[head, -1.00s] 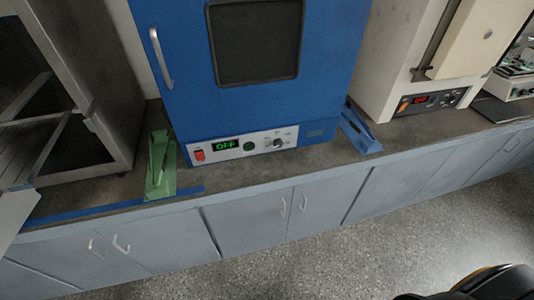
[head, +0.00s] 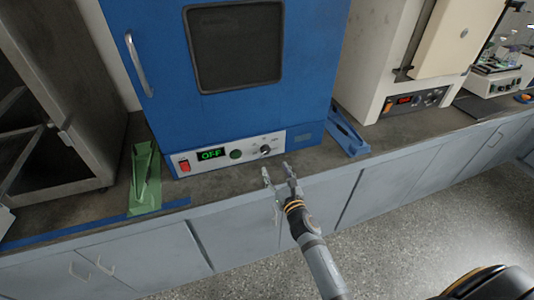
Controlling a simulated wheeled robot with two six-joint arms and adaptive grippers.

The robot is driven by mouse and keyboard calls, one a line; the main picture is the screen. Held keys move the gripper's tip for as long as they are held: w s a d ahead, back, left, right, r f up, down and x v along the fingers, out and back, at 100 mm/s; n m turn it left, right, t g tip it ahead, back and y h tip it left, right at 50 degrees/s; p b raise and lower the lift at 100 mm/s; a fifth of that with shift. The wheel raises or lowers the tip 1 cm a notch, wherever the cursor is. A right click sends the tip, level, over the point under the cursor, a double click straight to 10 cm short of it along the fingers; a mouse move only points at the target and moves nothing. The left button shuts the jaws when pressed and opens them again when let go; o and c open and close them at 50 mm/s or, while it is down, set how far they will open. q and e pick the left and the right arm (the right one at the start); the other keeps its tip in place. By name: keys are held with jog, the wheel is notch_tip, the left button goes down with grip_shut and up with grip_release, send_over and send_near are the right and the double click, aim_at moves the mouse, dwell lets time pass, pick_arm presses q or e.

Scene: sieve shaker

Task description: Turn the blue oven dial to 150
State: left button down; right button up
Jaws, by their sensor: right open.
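The blue oven (head: 238,108) stands on the counter, with a white control panel along its lower front. The panel carries a red switch (head: 184,166), a green display (head: 211,154) reading OFF, a dark green button (head: 236,154) and a dial (head: 265,149) with a pale and dark face. The dial's setting is too small to read. My right gripper (head: 277,169) is open and empty, in front of the counter edge, just below and right of the dial, apart from it. My left gripper is not in view.
A green bracket (head: 145,180) stands left of the oven and a blue one (head: 345,135) right of it. A metal cabinet (head: 84,139) is at left. A cream oven (head: 400,75) with a red display is at right. The counter front before the panel is clear.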

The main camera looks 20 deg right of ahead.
aim_at(266, 151)
jog(key=w+b, duration=0.1)
jog(key=w, duration=0.9)
jog(key=shift+a, duration=0.1)
jog(key=c, duration=1.2)
